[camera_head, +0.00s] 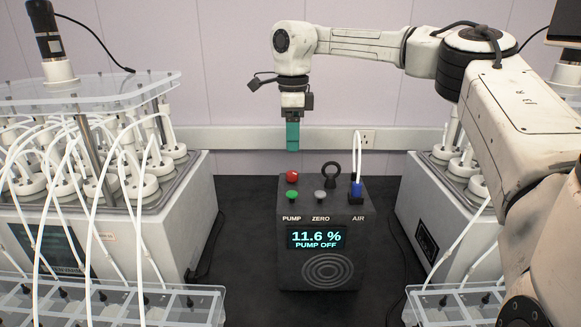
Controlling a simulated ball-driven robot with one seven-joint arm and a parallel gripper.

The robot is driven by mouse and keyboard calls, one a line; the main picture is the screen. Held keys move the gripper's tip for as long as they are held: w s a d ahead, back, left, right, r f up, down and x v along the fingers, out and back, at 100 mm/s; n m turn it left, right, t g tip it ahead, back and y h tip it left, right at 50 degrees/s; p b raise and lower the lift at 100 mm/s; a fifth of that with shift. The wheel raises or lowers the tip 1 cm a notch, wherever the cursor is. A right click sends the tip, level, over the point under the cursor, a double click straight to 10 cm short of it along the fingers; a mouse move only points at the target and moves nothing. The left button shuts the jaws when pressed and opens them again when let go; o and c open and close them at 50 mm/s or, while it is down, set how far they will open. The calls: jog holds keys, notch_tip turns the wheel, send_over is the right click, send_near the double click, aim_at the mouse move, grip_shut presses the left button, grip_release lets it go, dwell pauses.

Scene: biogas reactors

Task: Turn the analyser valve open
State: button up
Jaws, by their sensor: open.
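The analyser (290,262) is a dark box on the black bench, its screen reading "11.6 %" and "PUMP OFF". On its top right, by the label AIR, is a small blue part (356,189) with a white tube rising from it; it looks like the valve, and its exact turn position is too small to tell. My gripper (292,148) points down with teal fingers. It is open and empty, above the back left of the analyser, left of the blue part and apart from everything. The fingers overlap in this view, so their gap does not show.
A red button (292,176), a green button (292,195), a grey button (320,196) and a black ring (331,172) stand on the analyser top. Reactor units with white tubes (150,235) flank it left and right. Dark bench is free beside the analyser.

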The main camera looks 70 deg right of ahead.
aim_at(292, 172)
notch_tip(292, 172, down, 9)
jog(key=shift+a+f+p, duration=0.1)
jog(key=shift+p, duration=0.6)
jog(key=c, duration=1)
